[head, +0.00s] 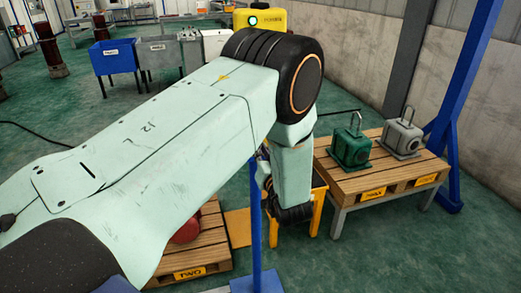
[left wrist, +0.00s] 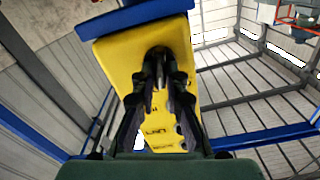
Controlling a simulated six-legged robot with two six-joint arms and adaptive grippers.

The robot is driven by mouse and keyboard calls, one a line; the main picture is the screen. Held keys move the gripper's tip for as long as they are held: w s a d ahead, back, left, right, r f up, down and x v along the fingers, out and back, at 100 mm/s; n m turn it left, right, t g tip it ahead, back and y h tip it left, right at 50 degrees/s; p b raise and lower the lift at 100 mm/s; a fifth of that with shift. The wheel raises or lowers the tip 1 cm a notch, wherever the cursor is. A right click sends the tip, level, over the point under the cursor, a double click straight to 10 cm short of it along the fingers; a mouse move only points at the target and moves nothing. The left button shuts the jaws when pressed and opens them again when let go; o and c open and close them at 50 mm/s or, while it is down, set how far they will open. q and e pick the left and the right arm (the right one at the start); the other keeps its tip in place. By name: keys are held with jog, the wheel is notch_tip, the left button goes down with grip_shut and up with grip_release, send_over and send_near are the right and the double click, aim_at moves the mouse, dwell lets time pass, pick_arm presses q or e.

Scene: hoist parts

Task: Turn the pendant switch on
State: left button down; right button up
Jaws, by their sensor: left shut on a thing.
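The yellow pendant box (left wrist: 110,65) fills the middle of the left wrist view, mounted below a blue bar, with partly hidden lettering on its face. My left gripper (left wrist: 158,62) is in front of it, its two dark fingers closing together at a dark piece on the upper part of the box. I take this piece to be the switch; the fingers cover most of it, so its position cannot be told. My right gripper is not in view.
A wooden-topped table (head: 372,181) on the right carries a green hoist part (head: 350,150) and a grey one (head: 402,138). A blue post (head: 256,225) stands close to my left wrist. A pallet (head: 207,250) lies below my arm. Bins (head: 114,57) stand farther back.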

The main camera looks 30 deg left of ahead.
pick_arm(q)
jog(key=shift+s+f+m, duration=0.1)
jog(key=shift+f+m, duration=0.1)
jog(key=shift+m, duration=0.6)
jog(key=shift+f+m, duration=0.15)
jog(key=shift+m, duration=0.65)
jog(key=c, duration=1.7)
grip_release()
jog(key=shift+c, duration=0.2)
jog(key=o, duration=0.4)
jog(key=shift+r, duration=0.15)
jog(key=shift+c, duration=0.2)
jog(key=shift+d, duration=0.1)
jog(key=v, duration=0.7)
jog(key=shift+d, duration=0.15)
